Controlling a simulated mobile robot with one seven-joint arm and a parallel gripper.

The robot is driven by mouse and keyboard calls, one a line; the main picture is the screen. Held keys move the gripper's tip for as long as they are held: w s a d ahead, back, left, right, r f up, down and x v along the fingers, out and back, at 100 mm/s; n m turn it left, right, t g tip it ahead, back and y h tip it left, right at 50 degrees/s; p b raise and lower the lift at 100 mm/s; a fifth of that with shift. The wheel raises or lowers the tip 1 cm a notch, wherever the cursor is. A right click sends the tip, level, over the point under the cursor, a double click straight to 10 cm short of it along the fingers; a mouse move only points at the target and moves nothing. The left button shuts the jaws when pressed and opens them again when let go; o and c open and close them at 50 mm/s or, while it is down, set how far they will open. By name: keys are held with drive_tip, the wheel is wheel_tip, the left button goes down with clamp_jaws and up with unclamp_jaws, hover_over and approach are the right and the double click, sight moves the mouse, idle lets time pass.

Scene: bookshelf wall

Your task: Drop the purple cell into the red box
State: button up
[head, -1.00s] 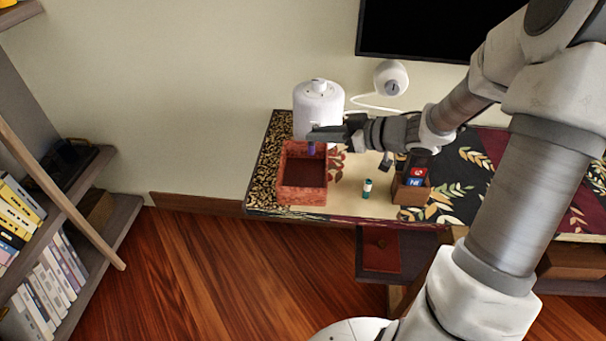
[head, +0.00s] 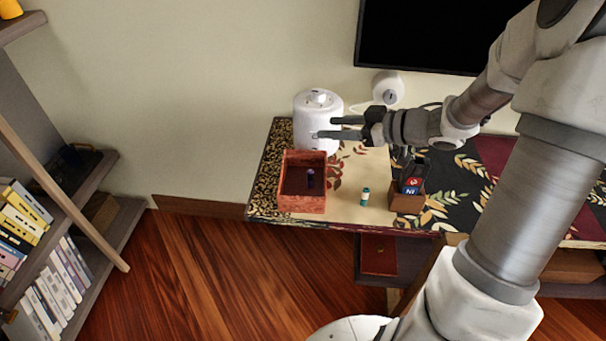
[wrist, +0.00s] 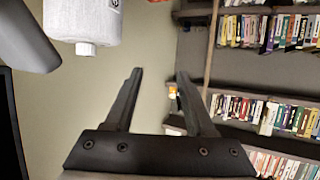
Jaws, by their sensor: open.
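The purple cell (head: 310,178) is inside the red box (head: 302,209), towards its right side, and looks upright. Whether it touches the bottom I cannot tell. The red box stands open on the left part of the table. My gripper (head: 328,127) is open and empty, above and behind the box's right side, in front of the white canister. In the wrist view my two fingers (wrist: 158,75) are spread with nothing between them.
A white canister (head: 317,112) stands behind the box, close to my fingers. A teal cell (head: 365,196) stands right of the box. A small wooden holder (head: 406,203) with cards is further right. A dark screen (head: 440,35) hangs on the wall. Bookshelves (wrist: 260,110) show in the wrist view.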

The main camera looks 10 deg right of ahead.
drive_tip(key=w+r+p+v, duration=0.1)
drive_tip(key=p+v, duration=0.1)
drive_tip(key=v, duration=0.7)
drive_tip(key=shift+d+r+p, duration=0.3)
drive_tip(key=shift+d, duration=0.15)
